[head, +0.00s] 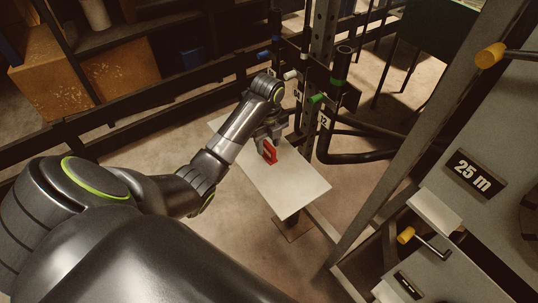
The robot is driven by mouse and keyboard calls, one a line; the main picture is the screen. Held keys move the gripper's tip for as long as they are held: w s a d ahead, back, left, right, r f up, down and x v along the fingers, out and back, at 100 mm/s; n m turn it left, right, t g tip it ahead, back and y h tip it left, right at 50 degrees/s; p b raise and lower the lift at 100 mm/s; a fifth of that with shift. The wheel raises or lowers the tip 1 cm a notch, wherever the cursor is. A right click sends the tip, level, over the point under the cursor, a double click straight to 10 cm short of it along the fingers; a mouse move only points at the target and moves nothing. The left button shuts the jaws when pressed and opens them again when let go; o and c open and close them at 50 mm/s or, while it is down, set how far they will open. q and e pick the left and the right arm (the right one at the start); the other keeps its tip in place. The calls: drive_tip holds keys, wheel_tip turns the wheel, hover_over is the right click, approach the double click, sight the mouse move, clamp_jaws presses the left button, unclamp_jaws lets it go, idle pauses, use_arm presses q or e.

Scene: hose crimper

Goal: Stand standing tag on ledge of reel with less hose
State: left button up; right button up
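A small red standing tag (270,152) is upright at the pale board-like table (292,190) in the middle of the view. My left gripper (267,139) reaches down from above and is right at the tag's top. Whether its fingers are closed on the tag is too small to tell. At the right a grey reel panel carries a dark plate reading "25 m" (475,178). A pale ledge (436,214) juts out below and left of that plate. Only part of a dark reel (529,222) shows at the right edge, so its hose amount is hidden. My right gripper is not in view.
A dark upright post (323,45) with coloured-tipped pegs and black hoses stands just behind the table. Yellow-knobbed handles (489,56) (406,235) stick out from the reel panels. A slanted grey frame post (428,128) stands between table and panel.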

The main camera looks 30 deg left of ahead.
sight(268, 144)
use_arm(q)
drive_tip(key=shift+f, duration=1.35)
drive_tip(key=c, duration=0.9)
drive_tip(key=shift+o, duration=0.2)
wheel_tip(268, 144, up, 5)
drive_tip(key=shift+r+p, duration=0.1)
drive_tip(key=shift+p, duration=0.3)
wheel_tip(268, 144, up, 3)
drive_tip(key=p, duration=0.3)
drive_tip(key=shift+r, duration=0.2)
drive_tip(key=shift+r+p, duration=0.75)
drive_tip(key=shift+p, duration=0.15)
